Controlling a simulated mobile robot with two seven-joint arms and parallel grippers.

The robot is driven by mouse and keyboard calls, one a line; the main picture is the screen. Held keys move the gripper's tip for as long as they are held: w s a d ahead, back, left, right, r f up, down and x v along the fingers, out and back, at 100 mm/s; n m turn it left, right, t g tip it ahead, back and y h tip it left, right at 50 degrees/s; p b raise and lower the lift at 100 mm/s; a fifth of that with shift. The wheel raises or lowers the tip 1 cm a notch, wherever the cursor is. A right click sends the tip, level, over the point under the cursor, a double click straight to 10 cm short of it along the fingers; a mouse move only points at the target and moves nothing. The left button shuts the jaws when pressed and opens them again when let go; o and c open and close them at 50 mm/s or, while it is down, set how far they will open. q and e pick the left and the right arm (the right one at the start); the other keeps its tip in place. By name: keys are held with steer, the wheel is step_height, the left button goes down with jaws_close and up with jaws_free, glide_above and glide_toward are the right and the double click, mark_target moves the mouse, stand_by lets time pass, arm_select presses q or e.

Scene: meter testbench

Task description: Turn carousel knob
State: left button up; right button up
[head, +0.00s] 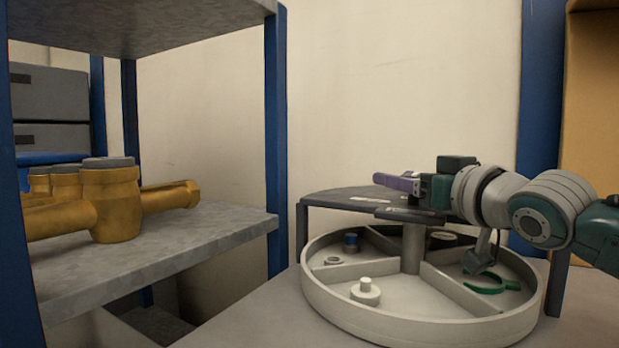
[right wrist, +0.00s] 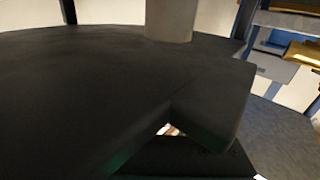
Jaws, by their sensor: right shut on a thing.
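The carousel is a round pale tray (head: 420,322) split into compartments by low walls, with a grey post (head: 412,250) at its centre. A dark fixed plate (head: 340,201) covers its back half. My right gripper (head: 402,186), with a purple finger, is just above the plate over the post. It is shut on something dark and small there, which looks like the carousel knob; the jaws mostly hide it. In the right wrist view a black surface (right wrist: 90,90) fills most of the picture, with a grey post (right wrist: 170,18) at the top. My left gripper is not in view.
The tray holds a white knobbed part (head: 366,292), a blue-topped part (head: 350,243), a ring (head: 334,261) and a green curved piece (head: 488,288). At left, brass meters (head: 112,205) stand on a grey shelf (head: 190,245) with blue posts. A wall is behind.

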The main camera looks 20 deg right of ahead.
steer(key=shift+c, duration=0.5)
steer(key=shift+r+h+p, duration=0.15)
steer(key=shift+h+p, duration=0.15)
steer(key=shift+h, duration=0.1)
steer(key=shift+d+m+h+p, duration=0.1)
steer(key=shift+m+h+p, duration=0.3)
steer(key=shift+m, duration=0.2)
steer(key=o, duration=1.3)
steer(key=shift+o, duration=0.2)
steer(key=shift+s, duration=0.15)
steer(key=s+p, duration=0.1)
steer(key=s, duration=0.8)
steer(key=shift+s+a+p, duration=0.35)
